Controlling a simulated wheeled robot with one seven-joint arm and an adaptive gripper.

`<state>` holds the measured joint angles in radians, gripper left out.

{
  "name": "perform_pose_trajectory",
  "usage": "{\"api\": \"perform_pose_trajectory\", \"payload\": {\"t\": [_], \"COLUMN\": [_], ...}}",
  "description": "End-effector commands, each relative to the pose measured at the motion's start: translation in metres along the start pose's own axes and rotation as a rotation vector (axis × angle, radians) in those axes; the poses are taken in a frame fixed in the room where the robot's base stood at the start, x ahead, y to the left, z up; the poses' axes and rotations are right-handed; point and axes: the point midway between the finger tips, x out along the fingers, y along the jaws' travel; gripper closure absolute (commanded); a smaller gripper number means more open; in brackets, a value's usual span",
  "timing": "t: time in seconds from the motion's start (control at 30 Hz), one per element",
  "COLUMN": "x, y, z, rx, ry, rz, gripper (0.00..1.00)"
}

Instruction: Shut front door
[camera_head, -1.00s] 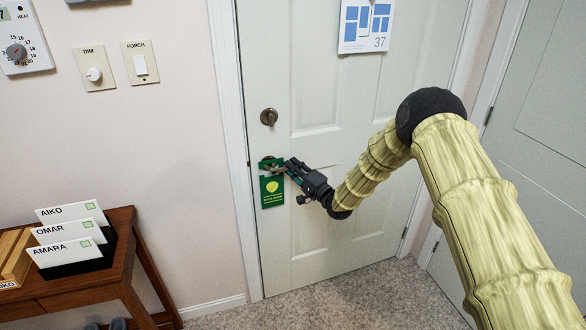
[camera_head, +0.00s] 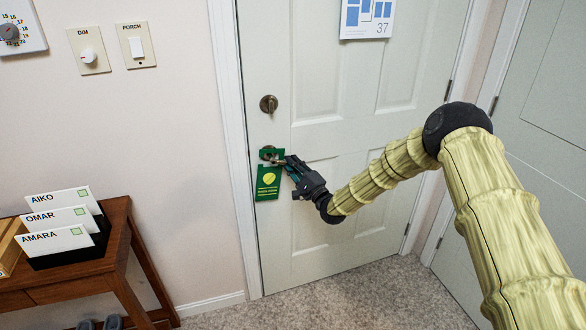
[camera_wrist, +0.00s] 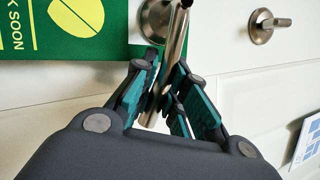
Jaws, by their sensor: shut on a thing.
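The front door (camera_head: 315,150) is white and panelled. It stands in its frame and looks flush or nearly so; I cannot tell whether it is latched. Its metal lever handle (camera_head: 268,154) is near the left edge, with a green hanger (camera_head: 267,180) hanging from it. My gripper (camera_head: 288,163) is at the handle. In the wrist view the lever (camera_wrist: 180,35) runs between the dark teal fingers of my gripper (camera_wrist: 166,85), which are shut on it. The gripper partly hides the handle in the head view.
A round deadbolt (camera_head: 268,104) sits above the handle and also shows in the wrist view (camera_wrist: 262,25). A wooden table (camera_head: 115,255) with name cards (camera_head: 55,220) stands at lower left. Another white door (camera_head: 540,150) is at right. The carpet (camera_head: 340,295) before the door is clear.

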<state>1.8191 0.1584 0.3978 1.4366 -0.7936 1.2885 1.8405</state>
Motion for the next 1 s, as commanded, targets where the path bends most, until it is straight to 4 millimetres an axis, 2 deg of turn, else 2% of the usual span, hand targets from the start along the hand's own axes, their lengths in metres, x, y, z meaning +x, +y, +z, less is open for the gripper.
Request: {"api": "perform_pose_trajectory", "payload": {"t": [0.03, 0.33, 1.0], "x": [-0.0026, -0.0024, 0.0004], "y": [0.0075, 0.0126, 0.0146], "z": [-0.0019, 0.0004, 0.0006], "rx": [0.026, 0.128, 0.144], "ry": [0.006, 0.024, 0.030], "rz": [-0.010, -0.052, -0.060], "gripper": [1.00, 1.00, 1.00]}}
